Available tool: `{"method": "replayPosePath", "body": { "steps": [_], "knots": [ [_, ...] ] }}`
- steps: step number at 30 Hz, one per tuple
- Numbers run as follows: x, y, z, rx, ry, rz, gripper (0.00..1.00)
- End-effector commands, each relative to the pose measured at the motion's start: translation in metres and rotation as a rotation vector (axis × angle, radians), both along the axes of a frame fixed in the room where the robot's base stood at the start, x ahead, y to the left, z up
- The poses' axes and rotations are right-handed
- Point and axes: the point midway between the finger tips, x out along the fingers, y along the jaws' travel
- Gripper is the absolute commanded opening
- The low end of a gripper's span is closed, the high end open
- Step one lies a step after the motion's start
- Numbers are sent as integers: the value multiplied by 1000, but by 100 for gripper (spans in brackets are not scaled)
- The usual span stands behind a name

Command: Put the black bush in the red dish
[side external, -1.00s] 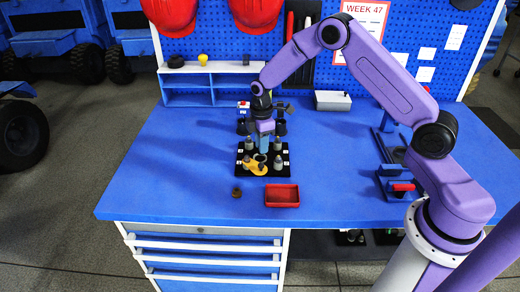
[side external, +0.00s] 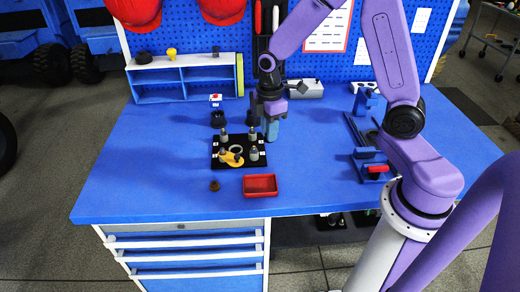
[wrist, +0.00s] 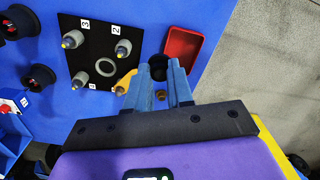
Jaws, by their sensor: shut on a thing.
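The black bush (wrist: 157,67) is between the two blue fingertips of my gripper (wrist: 160,74) in the wrist view. The gripper is shut on it. In the side view my gripper (side external: 270,128) is above the table by the right rear of the black board, and the bush cannot be made out there. The red dish (side external: 260,184) lies near the front edge of the table, in front of the gripper. In the wrist view the dish (wrist: 181,52) is just beyond the fingertips and to the right. No bush shows in its visible part.
A black board (side external: 215,150) bears several grey posts, a ring and a yellow part (side external: 232,159). A small brown bush (side external: 214,185) stands on the table left of the dish. Black cups (side external: 218,118) stand behind the board. A blue fixture (side external: 370,158) is at the right.

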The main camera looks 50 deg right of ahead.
Motion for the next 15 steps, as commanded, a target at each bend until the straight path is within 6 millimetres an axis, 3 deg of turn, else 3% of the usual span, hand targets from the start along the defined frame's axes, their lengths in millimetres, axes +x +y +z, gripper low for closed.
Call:
{"method": "replayPosePath", "body": {
  "steps": [5,15],
  "knots": [
    [-33,17,1,-1,-2,16,0],
    [-119,38,-2,-3,-9,43,0]
  ]
}}
